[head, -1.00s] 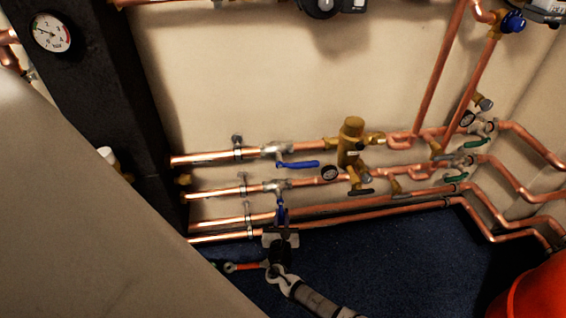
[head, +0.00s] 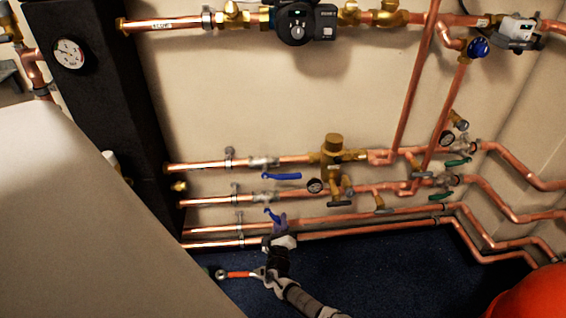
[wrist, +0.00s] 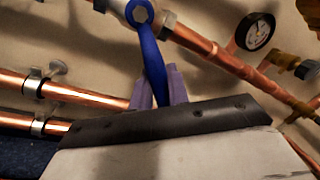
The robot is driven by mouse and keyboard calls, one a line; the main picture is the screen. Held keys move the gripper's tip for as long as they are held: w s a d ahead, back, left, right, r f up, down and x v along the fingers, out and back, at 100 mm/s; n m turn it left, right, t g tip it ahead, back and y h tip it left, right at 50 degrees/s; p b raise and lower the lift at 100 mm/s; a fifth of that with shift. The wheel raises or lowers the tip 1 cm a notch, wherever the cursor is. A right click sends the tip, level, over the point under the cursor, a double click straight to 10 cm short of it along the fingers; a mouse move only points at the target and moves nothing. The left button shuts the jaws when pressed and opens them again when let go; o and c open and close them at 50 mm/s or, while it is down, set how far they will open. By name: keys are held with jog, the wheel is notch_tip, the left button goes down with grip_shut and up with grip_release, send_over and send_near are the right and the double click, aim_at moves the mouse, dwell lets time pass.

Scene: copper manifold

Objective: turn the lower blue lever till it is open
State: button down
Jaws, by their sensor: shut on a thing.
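The lower blue lever (head: 270,214) hangs from its valve (head: 264,198) on the second copper pipe from the top of the lower group. It slants down and a little right, across the pipe line. In the wrist view the lever (wrist: 152,62) runs down from the valve's nut between my two purple fingers. My gripper (head: 280,220) is shut on its lower end, and its fingertips also show in the wrist view (wrist: 160,88). The lever's tip is hidden behind the gripper body. The upper blue lever (head: 281,176) lies along its pipe, apart from my gripper.
Two more copper pipes (head: 340,219) run close behind and below my gripper. A brass valve body (head: 332,150) and small gauge (head: 314,185) are to the right. An orange-handled tool (head: 238,274) lies on the dark blue floor. A red rounded object (head: 535,295) stands at lower right.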

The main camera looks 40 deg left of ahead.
jog(key=shift+w+d+r+n+p, duration=0.15)
jog(key=shift+r+n+p, duration=0.2)
jog(key=shift+n+p, duration=0.15)
jog(key=shift+w+d+r+n+p, duration=0.15)
jog(key=shift+r+n+p, duration=0.2)
jog(key=shift+n, duration=0.25)
jog(key=n+p, duration=0.1)
jog(key=n, duration=0.1)
jog(key=r+n+y+p, duration=0.1)
jog(key=shift+w+d+r+p, duration=0.1)
jog(key=shift+w+d+p, duration=0.15)
jog(key=shift+w+p, duration=0.1)
jog(key=n+p, duration=0.1)
jog(key=r+n+p, duration=0.1)
jog(key=n+y+p, duration=0.1)
jog(key=n, duration=0.1)
jog(key=shift+w+d+r+g, duration=0.2)
jog(key=shift+w+r+g, duration=0.05)
jog(key=shift+r+g, duration=0.15)
jog(key=shift+r+n+g+p, duration=0.15)
jog(key=shift+r+n+p, duration=0.05)
jog(key=shift+n+p, duration=0.4)
jog(key=shift+r+n+g+p, duration=0.15)
jog(key=shift+n+p, duration=0.2)
jog(key=shift+n, duration=0.35)
jog(key=shift+y, duration=0.3)
jog(key=c, duration=1.4)
grip_release()
jog(key=shift+d, duration=0.1)
